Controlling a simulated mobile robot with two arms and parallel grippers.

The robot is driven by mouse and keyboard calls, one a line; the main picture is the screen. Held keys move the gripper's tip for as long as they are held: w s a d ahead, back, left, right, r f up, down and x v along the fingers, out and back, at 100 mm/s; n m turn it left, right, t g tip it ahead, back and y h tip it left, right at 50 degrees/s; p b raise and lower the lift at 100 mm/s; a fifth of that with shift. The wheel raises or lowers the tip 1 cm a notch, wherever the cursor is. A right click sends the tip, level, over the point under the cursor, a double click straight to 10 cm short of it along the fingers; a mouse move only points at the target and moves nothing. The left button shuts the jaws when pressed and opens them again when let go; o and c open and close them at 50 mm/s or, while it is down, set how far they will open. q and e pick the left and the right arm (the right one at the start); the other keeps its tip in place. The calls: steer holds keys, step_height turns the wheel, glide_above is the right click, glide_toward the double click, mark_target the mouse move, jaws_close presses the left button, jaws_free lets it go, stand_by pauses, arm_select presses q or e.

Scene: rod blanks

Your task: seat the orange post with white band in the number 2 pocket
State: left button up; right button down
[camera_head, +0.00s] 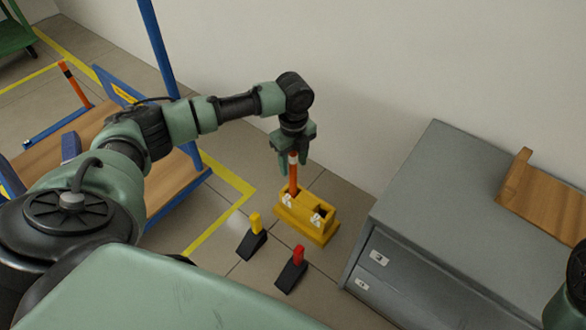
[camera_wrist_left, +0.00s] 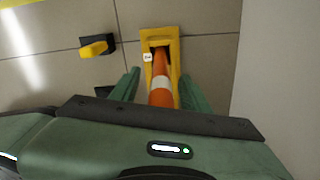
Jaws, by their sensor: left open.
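The orange post with white band (camera_head: 293,178) stands upright in the left pocket of a yellow two-pocket block (camera_head: 306,230) on the floor. The block's right pocket (camera_head: 321,210) looks empty. Each pocket has a small white label, too small to read. My left gripper (camera_head: 293,158) is over the post's top, open, with a finger on either side. In the left wrist view the post (camera_wrist_left: 160,84) lies between the open fingers (camera_wrist_left: 160,88), with gaps on both sides, and its lower end goes into the yellow block (camera_wrist_left: 174,38). My right gripper is out of view.
A yellow-topped black wedge (camera_head: 252,240) and a red-topped one (camera_head: 292,270) are on the floor before the block. A grey cabinet (camera_head: 440,200) stands right, a wall behind. A blue-framed wooden cart (camera_head: 180,178) with another orange post (camera_head: 75,85) is left.

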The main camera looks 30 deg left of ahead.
arm_select(q)
steer(key=shift+f, duration=0.35)
steer(key=shift+r, duration=0.1)
steer(key=shift+c, duration=0.4)
jaws_close()
stand_by(0.8)
